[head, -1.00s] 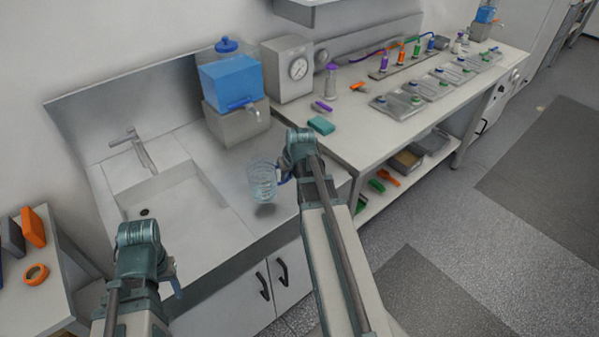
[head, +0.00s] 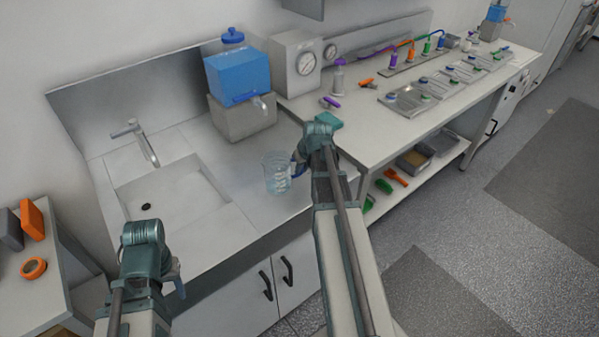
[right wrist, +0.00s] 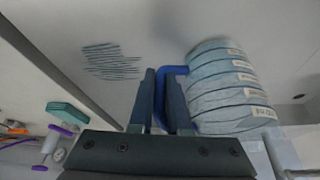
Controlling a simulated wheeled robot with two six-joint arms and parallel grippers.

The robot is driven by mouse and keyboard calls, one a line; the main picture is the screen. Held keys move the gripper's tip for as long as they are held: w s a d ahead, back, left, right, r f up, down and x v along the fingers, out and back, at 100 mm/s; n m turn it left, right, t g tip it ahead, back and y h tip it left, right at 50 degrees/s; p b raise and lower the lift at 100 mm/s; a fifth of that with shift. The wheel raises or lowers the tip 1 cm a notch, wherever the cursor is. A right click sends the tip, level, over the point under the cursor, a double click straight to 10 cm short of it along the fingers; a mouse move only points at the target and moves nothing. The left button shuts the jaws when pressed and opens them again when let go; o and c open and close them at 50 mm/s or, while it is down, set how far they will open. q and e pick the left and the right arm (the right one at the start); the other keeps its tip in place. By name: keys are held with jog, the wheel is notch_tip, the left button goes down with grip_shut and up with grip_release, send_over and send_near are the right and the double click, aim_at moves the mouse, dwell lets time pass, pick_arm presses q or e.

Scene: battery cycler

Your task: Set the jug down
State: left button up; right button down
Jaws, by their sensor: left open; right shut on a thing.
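The clear jug (head: 277,174) with a blue handle is upright over the steel counter, right of the sink and in front of the blue water dispenser. My right gripper (head: 299,172) is shut on the handle. In the right wrist view, the fingers (right wrist: 166,98) are either side of the blue handle, and the ribbed, marked jug wall (right wrist: 228,88) is beside them. I cannot tell whether the jug's base touches the counter. My left gripper (head: 178,285) is open and empty, low in front of the sink; its fingers are partly hidden by my wrist.
The sink (head: 165,200) and tap (head: 140,143) lie left of the jug. The blue dispenser (head: 238,75) stands behind it on a grey block (head: 243,118). Steel counter around the jug is bare.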

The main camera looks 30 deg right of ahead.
jog(key=shift+a+f, duration=0.1)
jog(key=shift+f, duration=0.05)
jog(key=c, duration=0.9)
grip_release()
jog(key=shift+r, duration=0.25)
jog(key=shift+s+r+p, duration=0.2)
jog(key=shift+r+p, duration=0.4)
jog(key=p+v, duration=1)
jog(key=shift+s+r, duration=0.2)
jog(key=shift+r, duration=0.15)
jog(key=shift+a, duration=0.1)
